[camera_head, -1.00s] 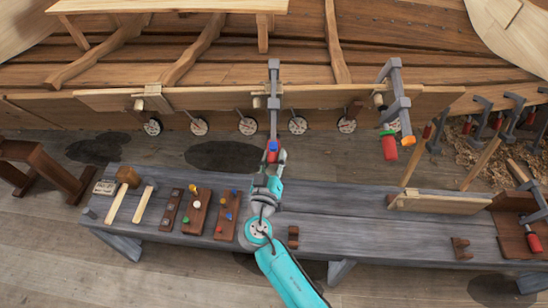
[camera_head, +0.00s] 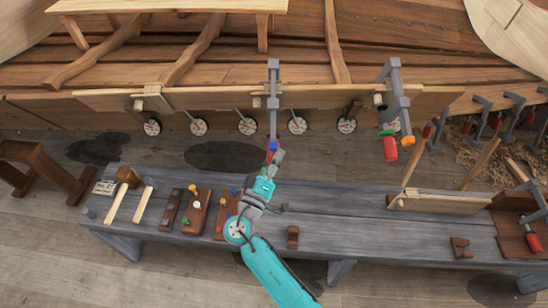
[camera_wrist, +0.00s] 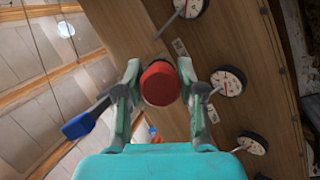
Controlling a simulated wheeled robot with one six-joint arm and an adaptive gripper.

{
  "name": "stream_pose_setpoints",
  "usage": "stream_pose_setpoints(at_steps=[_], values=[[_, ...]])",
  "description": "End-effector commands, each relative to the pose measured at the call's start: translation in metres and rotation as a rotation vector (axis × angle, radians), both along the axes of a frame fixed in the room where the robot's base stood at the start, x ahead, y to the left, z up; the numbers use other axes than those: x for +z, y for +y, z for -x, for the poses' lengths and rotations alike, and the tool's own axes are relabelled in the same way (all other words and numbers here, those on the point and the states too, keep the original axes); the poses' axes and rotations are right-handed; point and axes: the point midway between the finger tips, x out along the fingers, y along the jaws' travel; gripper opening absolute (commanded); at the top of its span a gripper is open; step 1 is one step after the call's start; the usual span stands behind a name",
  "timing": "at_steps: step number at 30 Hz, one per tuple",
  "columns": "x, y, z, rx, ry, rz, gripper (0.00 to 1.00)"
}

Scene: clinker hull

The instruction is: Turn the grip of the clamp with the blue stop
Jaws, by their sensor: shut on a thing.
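The clamp with the blue stop (camera_head: 273,100) hangs on the hull plank at the middle of the head view, its grey bar upright. Its blue stop (camera_head: 273,146) is at the lower end and also shows in the wrist view (camera_wrist: 77,127), left of my fingers. Its red grip (camera_wrist: 160,85) is between my two fingers in the wrist view, and is mostly hidden in the head view. My gripper (camera_head: 273,159) is shut on the red grip from below, and tilted. The grip's angle of turn cannot be read.
Another clamp (camera_head: 397,92) with a red grip and orange and green parts hangs to the right. Several round dials (camera_head: 297,125) line the plank's lower edge. The grey bench (camera_head: 350,215) below holds mallets (camera_head: 118,200), peg blocks and a wooden jig (camera_head: 440,202).

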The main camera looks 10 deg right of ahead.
Motion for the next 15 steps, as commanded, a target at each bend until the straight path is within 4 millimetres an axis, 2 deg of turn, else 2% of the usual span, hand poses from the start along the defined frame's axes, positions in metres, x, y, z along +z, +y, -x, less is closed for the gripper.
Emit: stream_pose_setpoints(at_steps=[6,15], values=[[0.0014,0.0005,-0.0008,-0.038,0.014,0.088,0.04],[0.0022,0.0003,-0.0007,-0.058,0.021,0.129,0.04]])
